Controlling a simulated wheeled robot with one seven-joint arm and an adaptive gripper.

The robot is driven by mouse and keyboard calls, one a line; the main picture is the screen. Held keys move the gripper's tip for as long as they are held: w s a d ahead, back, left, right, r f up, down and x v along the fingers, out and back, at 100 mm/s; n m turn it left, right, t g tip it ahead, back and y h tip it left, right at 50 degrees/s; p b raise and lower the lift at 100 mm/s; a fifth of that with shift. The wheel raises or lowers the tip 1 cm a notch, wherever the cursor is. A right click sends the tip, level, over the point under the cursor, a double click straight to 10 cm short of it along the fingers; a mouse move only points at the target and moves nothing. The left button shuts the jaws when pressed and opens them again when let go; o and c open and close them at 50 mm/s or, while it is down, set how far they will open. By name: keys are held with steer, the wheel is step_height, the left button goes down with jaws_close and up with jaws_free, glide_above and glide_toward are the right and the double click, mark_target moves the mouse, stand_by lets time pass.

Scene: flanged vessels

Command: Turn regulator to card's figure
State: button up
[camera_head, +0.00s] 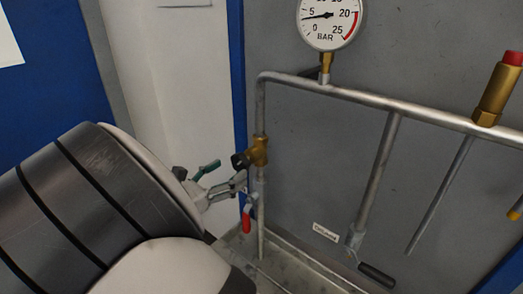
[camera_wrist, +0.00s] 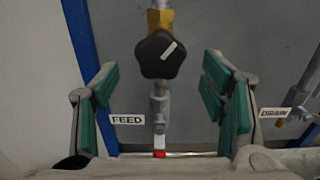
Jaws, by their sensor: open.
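The regulator is a brass body (camera_head: 259,151) on the vertical pipe, with a black lobed knob (camera_wrist: 160,56) facing my wrist camera. A white line on the knob points up and to the right. The knob (camera_head: 239,160) also shows in the head view, just ahead of my fingertips. My gripper (camera_head: 226,178) is open and empty. In the wrist view its green-padded fingers (camera_wrist: 164,85) stand to the left and right of the knob, apart from it. The pressure gauge (camera_head: 330,18) has its needle near the 5 mark. No readable card figure shows.
Below the regulator is a red-handled valve (camera_head: 247,218) by a FEED label (camera_wrist: 127,119). A drain pipe with a dark-handled valve (camera_head: 376,274) stands right. A brass fitting with a red cap (camera_head: 497,90) is far right. A partly cut-off white sheet (camera_head: 8,38) hangs top left.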

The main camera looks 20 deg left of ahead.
mark_target(237, 166)
steer(key=shift+x, duration=2.65)
steer(key=c, duration=1.1)
